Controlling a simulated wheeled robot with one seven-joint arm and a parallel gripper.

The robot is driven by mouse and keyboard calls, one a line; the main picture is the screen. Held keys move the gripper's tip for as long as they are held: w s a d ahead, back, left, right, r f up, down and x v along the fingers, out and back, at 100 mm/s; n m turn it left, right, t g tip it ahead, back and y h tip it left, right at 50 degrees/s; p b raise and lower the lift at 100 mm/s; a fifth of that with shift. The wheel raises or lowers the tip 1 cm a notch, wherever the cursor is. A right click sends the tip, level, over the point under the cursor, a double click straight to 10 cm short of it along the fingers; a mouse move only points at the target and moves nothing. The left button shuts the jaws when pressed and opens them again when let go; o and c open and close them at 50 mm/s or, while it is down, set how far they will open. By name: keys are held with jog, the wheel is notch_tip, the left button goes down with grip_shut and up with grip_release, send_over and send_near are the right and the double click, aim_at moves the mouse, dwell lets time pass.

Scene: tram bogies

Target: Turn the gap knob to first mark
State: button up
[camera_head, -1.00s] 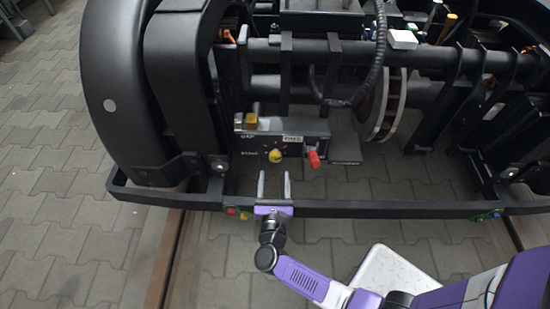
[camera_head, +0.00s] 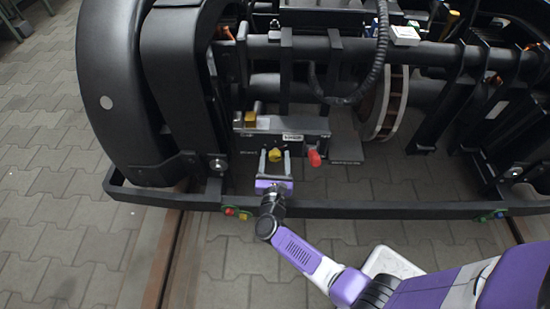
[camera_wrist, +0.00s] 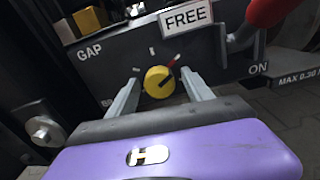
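The yellow gap knob (camera_head: 275,156) sits on the dark front panel of a box on the bogie. My gripper (camera_head: 276,155) is open, with one finger on each side of the knob. In the wrist view a small space seems to show between each finger and the knob; contact is unclear.
A white FREE plate (camera_wrist: 186,17) is above the knob. A red-handled lever (camera_head: 314,158) is close on the right, near the word ON. A yellow block (camera_head: 251,118) sits on top of the box. The bogie's black lower bar (camera_head: 380,210) runs beneath my wrist.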

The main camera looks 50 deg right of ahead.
grip_shut()
